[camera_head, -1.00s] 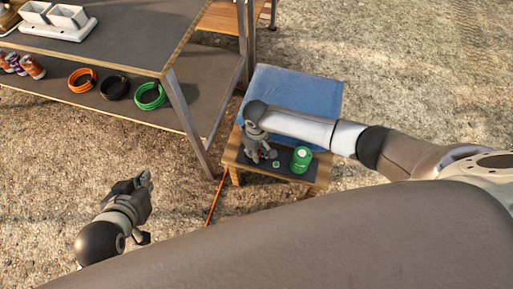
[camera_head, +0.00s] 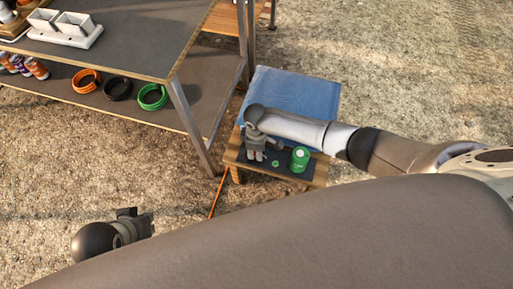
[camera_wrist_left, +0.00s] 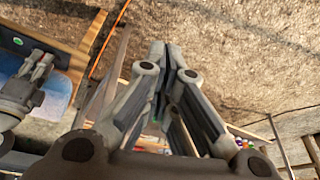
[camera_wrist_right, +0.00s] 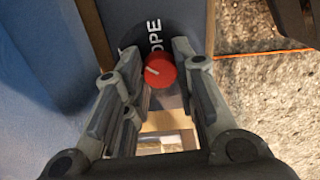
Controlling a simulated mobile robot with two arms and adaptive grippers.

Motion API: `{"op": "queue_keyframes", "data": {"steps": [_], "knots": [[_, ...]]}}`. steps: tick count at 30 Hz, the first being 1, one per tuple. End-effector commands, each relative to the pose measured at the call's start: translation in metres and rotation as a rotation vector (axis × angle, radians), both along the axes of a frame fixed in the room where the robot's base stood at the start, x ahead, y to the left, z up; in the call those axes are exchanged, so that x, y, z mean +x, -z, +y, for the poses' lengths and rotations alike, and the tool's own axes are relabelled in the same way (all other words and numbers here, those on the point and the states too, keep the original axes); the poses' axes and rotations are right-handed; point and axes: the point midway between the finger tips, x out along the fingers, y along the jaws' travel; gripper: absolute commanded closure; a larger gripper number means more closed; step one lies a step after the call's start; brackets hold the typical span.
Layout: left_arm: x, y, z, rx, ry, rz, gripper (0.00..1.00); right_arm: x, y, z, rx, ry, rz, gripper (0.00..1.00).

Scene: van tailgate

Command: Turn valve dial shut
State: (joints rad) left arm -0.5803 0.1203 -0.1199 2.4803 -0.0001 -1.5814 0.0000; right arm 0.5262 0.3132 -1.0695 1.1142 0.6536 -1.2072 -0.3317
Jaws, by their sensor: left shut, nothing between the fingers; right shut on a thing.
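The valve dial (camera_wrist_right: 160,71) is a round red knob with a white pointer line, on a dark panel (camera_wrist_right: 134,16) with partly hidden white lettering reading "OPE". In the right wrist view the dial sits between the fingertips of my right gripper (camera_wrist_right: 157,68), which is shut on it. The pointer line slants across the left part of the dial. In the head view my right gripper (camera_head: 257,157) reaches down over a dark mat (camera_head: 287,171) on a small wooden table and hides the dial. My left gripper (camera_wrist_left: 164,55) is shut and empty; in the head view it hangs at lower left (camera_head: 136,220).
A green canister (camera_head: 300,158) and a small green disc (camera_head: 275,163) are beside my right gripper. A blue cover (camera_head: 295,90) lies behind it. A shelf unit (camera_head: 140,60) with coiled hoses stands at left. An orange line (camera_head: 216,197) runs along open ground.

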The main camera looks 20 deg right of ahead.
Motion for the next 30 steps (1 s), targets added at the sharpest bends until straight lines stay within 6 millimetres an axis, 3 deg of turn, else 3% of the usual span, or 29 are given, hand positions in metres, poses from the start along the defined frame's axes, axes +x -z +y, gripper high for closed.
{"op": "queue_keyframes", "data": {"steps": [3, 9, 18, 30], "knots": [[0.000, -0.006, 0.000, 0.000, 0.000, -0.002, 1.00, -0.001, -0.001, 0.000, 0.000, -0.110, 0.002, 0.98], [0.006, 0.016, -0.001, 0.000, 0.001, 0.011, 1.00, 0.000, -0.001, 0.001, 0.001, -0.300, 0.001, 0.98], [0.010, 0.028, -0.002, 0.000, 0.002, 0.016, 1.00, 0.000, 0.000, 0.001, 0.001, -0.552, 0.001, 0.98], [0.012, 0.032, -0.002, 0.000, 0.002, 0.013, 1.00, 0.000, 0.000, 0.001, 0.001, -0.738, 0.001, 0.98]]}}
